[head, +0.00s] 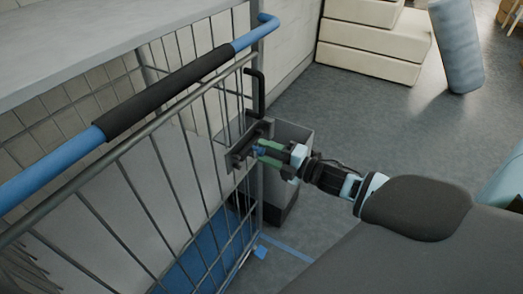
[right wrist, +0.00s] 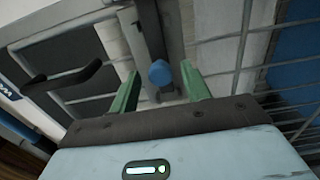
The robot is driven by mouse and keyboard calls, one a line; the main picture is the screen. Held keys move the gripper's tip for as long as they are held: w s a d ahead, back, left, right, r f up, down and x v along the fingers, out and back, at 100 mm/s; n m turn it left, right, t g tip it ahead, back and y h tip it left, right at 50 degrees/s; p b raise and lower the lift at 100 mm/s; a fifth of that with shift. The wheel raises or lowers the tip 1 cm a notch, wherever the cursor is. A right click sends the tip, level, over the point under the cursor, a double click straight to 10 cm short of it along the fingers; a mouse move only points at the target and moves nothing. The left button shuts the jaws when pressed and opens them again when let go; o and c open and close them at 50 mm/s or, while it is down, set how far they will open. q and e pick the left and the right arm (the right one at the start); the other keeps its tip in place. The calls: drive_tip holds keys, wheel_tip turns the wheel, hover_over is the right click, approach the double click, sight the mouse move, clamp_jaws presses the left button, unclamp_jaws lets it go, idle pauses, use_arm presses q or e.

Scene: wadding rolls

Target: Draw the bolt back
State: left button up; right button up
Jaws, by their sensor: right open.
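The bolt (head: 244,143) is a dark metal fitting on the end of a wire cage gate. It has a blue knob (right wrist: 160,72), small in the head view and clear in the right wrist view. My right gripper (head: 264,149) reaches in from the right at the bolt. Its two green fingers (right wrist: 160,84) are open, one on each side of the knob, with gaps visible between finger and knob. The fingers are not closed on it. My left gripper is not in view.
The wire gate (head: 190,120) has a blue top rail with a black grip sleeve (head: 165,95). A bent dark bar (head: 259,92) stands above the bolt. A grey bin-like box (head: 292,135) stands behind the gripper. Cream blocks (head: 370,45) and a blue roll (head: 457,45) are farther back. Open floor lies between.

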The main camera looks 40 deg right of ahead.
drive_tip(key=shift+x, duration=1.05)
clamp_jaws()
